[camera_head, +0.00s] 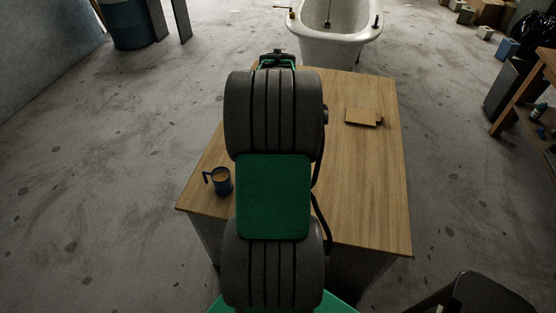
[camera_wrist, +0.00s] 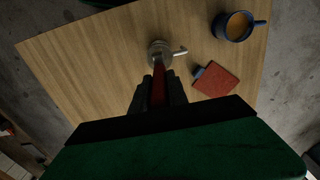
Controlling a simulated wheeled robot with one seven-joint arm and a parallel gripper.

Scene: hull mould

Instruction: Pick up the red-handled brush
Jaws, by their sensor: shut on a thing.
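In the wrist view my gripper (camera_wrist: 158,84) is shut on a narrow red handle (camera_wrist: 158,72), which fits the red-handled brush. The handle points up the picture between the dark fingers. At its far end is a round pale metal piece (camera_wrist: 160,48) with a short peg to its right; I cannot tell whether it belongs to the brush or lies behind it. In the head view my arm hides most of this, and only the dark end of the arm shows at the table's far edge.
The wooden table (camera_head: 370,190) also carries a blue mug (camera_head: 221,180) at left and a tan board (camera_head: 362,117) at right. A flat red-brown piece (camera_wrist: 216,82) lies near the mug in the wrist view. A white bathtub (camera_head: 335,35) stands beyond the table.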

